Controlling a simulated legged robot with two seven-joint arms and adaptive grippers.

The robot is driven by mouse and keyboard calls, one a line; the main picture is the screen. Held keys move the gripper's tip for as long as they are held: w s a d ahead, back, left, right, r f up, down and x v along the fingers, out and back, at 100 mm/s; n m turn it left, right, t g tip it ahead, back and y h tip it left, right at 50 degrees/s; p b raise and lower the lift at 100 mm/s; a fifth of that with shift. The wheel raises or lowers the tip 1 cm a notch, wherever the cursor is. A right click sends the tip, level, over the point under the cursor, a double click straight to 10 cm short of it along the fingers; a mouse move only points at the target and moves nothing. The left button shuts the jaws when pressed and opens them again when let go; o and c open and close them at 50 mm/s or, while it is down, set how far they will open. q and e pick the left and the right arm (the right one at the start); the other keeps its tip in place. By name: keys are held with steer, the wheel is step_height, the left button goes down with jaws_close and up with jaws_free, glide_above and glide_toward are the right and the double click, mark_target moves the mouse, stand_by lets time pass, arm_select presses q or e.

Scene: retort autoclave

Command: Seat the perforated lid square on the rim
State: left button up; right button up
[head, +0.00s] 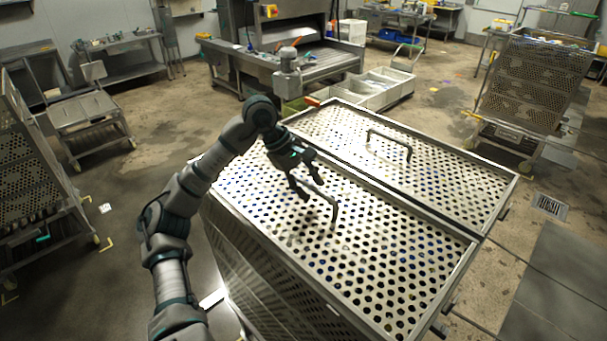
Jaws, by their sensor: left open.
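A perforated metal lid (375,265) lies across the top of the near mesh-sided basket (262,285), within its raised rim. It has a bent bar handle (334,212). I cannot tell whether all of its edges sit square on the rim. A second perforated panel (445,185) with its own handle (405,146) lies right beside it, behind a dividing edge. My left gripper (313,190) is open above the near lid, with its fingers at the far end of the near handle. I cannot tell whether they touch it. My right gripper is not in view.
Perforated racks stand at the left (25,165) and at the right (535,80). A steel conveyor table (320,65) and pale bins (375,90) stand behind the baskets. A floor drain (550,206) is at the right. Open floor lies around the baskets.

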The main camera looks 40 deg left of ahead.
arm_select(q)
steer(key=v, duration=1.1)
steer(key=shift+r, duration=0.35)
steer(key=shift+s+a, duration=0.15)
